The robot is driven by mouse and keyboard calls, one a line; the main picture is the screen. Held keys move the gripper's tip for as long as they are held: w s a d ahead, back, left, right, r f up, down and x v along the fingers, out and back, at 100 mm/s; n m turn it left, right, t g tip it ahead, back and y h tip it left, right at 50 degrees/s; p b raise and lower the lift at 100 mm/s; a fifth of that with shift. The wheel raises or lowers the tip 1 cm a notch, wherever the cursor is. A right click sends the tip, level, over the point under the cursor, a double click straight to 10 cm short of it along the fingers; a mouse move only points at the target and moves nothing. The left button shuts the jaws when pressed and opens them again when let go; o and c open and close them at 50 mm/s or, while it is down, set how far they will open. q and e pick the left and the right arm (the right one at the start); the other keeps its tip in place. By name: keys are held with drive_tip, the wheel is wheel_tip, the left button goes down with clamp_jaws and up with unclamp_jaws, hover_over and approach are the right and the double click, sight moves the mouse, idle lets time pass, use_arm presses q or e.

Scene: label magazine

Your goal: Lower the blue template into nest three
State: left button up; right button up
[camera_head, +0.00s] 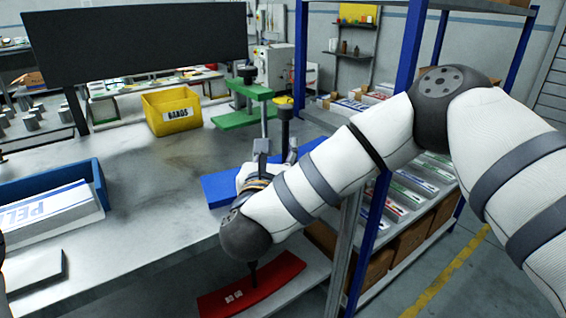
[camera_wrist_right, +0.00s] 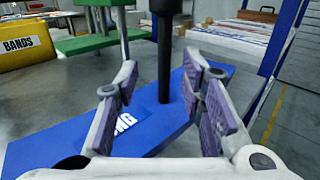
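The blue template (camera_head: 220,188) lies flat near the right edge of the grey table, partly hidden by my right arm. In the right wrist view the blue template (camera_wrist_right: 60,150) shows white lettering, partly covered by a finger. A dark upright post (camera_wrist_right: 166,50) rises from it; in the head view a yellow-topped dark post (camera_head: 284,112) stands there. My right gripper (camera_head: 275,152) is over the template. In the wrist view its fingers (camera_wrist_right: 160,82) are spread on either side of the post, with a gap at the left. I cannot make out nest three. My left gripper is not in view.
A green stand (camera_head: 238,118) is behind the template. A yellow BANDS bin (camera_head: 172,110) and a blue bin (camera_head: 95,172) with white boxes are on the table. A red plate (camera_head: 255,290) lies lower, under my arm. A blue-post rack (camera_head: 372,240) stands at right.

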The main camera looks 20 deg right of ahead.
sight(285, 143)
drive_tip(key=x, duration=0.6)
drive_tip(key=shift+d+f, duration=0.25)
drive_tip(key=shift+d, duration=0.05)
drive_tip(key=shift+s, duration=0.1)
clamp_jaws()
